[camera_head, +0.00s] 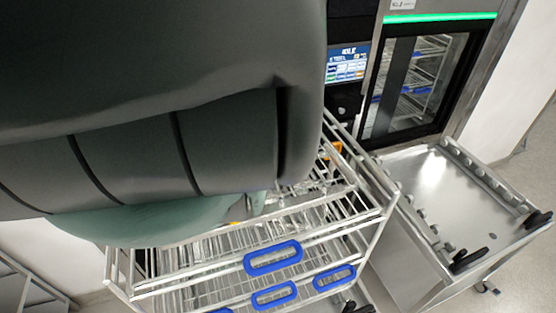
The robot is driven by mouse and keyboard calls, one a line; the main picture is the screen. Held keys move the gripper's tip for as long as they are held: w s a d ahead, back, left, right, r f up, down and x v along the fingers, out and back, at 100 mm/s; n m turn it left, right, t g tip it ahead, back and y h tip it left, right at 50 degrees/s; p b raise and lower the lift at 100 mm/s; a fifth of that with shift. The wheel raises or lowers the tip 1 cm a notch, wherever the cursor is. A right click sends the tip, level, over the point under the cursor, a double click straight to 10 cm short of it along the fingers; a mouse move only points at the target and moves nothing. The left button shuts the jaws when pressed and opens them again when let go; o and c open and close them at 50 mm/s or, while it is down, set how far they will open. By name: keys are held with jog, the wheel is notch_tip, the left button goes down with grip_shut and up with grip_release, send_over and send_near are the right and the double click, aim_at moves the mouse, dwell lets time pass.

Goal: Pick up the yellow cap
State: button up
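I cannot make out the yellow cap for certain. A small orange-yellow piece (336,147) shows at the back right of the upper rack, partly behind rack wires. A tiny yellow spot (235,223) shows just under the lower edge of my arm, too small to identify. My dark grey arm fills the upper left and hides much of the rack. My gripper cannot be made out; the arm covers the area where it might be.
A wire rack trolley (330,228) with blue handles (273,258) stands at the lower middle. An empty steel cart (440,185) with rollers stands to its right. Behind is a washer (425,75) with a glass door and a lit screen (347,62). Bare floor lies at far right.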

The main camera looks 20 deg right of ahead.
jog(key=shift+o, duration=0.2)
jog(key=c, duration=1.1)
jog(key=shift+o, duration=0.2)
jog(key=shift+w+r+p, duration=0.1)
jog(key=shift+r+p, duration=0.4)
jog(key=shift+r, duration=0.9)
jog(key=shift+r+b, duration=0.2)
jog(key=shift+b, duration=0.1)
jog(key=shift+r+b, duration=2.1)
jog(key=shift+r, duration=1.3)
